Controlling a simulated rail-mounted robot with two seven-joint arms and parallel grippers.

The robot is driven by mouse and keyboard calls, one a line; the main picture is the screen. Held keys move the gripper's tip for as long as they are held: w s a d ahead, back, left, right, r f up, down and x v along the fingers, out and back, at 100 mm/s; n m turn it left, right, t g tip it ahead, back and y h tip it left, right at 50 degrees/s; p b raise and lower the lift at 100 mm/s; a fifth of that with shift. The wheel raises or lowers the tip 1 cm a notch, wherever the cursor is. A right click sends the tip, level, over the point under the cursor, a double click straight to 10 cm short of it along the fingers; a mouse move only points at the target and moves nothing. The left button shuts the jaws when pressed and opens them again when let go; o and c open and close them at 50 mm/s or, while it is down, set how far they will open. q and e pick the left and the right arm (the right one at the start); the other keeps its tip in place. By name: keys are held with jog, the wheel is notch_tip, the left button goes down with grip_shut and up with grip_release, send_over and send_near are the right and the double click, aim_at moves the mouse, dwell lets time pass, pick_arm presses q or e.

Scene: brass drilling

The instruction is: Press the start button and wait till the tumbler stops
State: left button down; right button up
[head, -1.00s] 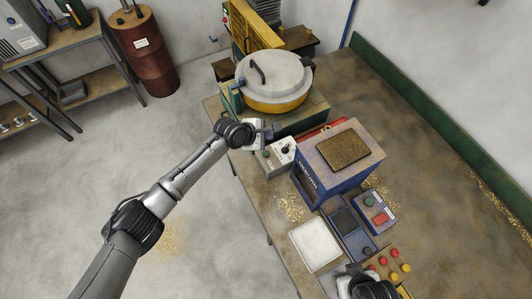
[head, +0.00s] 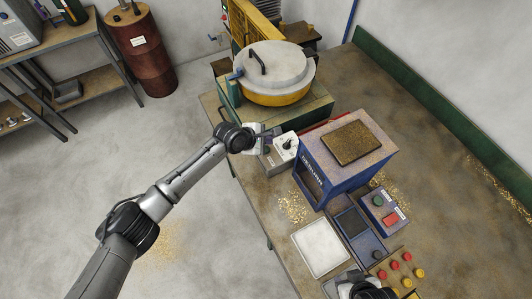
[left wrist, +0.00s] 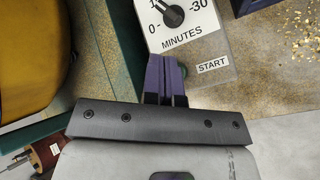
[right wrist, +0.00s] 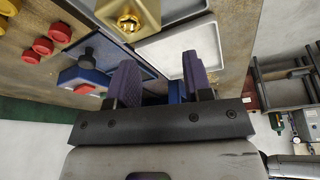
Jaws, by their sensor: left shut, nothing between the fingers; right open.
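The tumbler (head: 274,88) is a yellow drum with a pale grey lid and a dark handle, on a green base. In front of it is the timer box (head: 281,151) with a dial. In the left wrist view the dial (left wrist: 172,16) and the START label (left wrist: 212,65) show; the green start button is mostly hidden behind my fingertips. My left gripper (left wrist: 166,68) is shut and empty, its tips at the button; I cannot tell whether they touch. My right gripper (right wrist: 162,80) is open and empty near the front of the bench.
A brass part (right wrist: 130,18) is near my right gripper. Brass chips (head: 292,207) lie on the bench.

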pick_arm(q)
jog(key=shift+f, duration=1.05)
pick_arm(e)
jog(key=shift+a+f, duration=0.1)
jog(key=shift+f, duration=0.2)
dwell(0.6)
pick_arm(q)
jog(key=shift+f, duration=0.15)
pick_arm(e)
jog(key=shift+r, duration=0.1)
pick_arm(q)
jog(key=shift+f, duration=0.3)
